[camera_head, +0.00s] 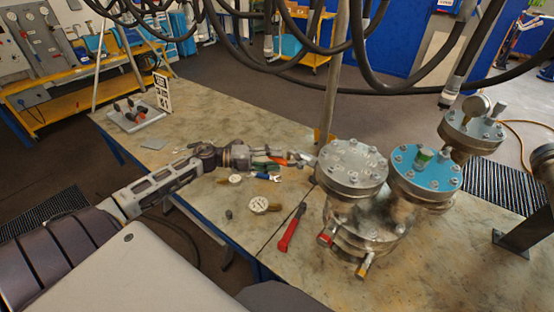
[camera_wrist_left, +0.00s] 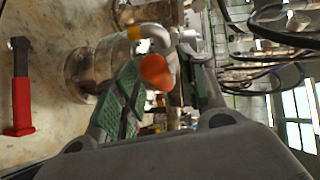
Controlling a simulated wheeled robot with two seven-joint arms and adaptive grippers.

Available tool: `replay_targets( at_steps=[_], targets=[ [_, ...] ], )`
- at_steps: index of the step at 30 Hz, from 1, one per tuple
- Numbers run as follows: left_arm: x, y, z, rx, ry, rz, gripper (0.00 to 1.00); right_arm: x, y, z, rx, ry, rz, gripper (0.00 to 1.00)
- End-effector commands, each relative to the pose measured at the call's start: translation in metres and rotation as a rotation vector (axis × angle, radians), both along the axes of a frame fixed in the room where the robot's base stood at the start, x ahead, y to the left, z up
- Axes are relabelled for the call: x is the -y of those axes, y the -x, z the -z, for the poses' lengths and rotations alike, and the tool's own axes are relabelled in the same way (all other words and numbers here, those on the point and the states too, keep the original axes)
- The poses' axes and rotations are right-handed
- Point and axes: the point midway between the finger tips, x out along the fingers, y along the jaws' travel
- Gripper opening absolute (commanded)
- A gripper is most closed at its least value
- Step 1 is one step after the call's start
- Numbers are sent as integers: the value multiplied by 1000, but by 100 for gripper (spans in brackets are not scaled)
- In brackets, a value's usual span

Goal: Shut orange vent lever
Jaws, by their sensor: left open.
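The orange vent lever (camera_wrist_left: 157,72) shows in the left wrist view as a rounded orange grip on a bent metal stem with a yellow band. It also shows as a small orange piece in the head view (camera_head: 279,161), left of the grey-lidded vessel (camera_head: 352,168). My left gripper (camera_head: 284,158) is open beside that vessel. In the left wrist view its green-padded fingers (camera_wrist_left: 166,92) stand on either side of the orange grip; I cannot tell whether they touch it. My right gripper is not in view.
A blue-lidded vessel (camera_head: 425,170) stands to the right. A red-handled tool (camera_head: 291,228) and a gauge (camera_head: 259,205) lie on the table (camera_head: 205,120). Black hoses (camera_head: 400,90) hang above.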

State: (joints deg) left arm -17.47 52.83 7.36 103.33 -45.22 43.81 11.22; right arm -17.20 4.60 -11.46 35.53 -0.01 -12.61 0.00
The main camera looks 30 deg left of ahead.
Motion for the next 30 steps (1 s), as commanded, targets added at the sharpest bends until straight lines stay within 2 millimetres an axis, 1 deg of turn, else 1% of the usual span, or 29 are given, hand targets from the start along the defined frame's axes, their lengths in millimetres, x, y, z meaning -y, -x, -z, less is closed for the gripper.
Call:
replay_targets(
  at_steps=[9,19,20,27,29,30],
  targets=[
    [10,-8,1,1,-1,0,42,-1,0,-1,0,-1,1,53],
    [11,-9,2,1,-1,0,42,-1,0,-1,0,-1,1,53],
    [11,-9,2,1,-1,0,41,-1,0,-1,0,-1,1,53],
    [11,-9,2,1,-1,0,10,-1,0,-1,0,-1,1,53],
    [11,-9,2,1,-1,0,2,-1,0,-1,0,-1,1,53],
    [11,-9,2,1,-1,0,0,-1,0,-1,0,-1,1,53]
  ],
)
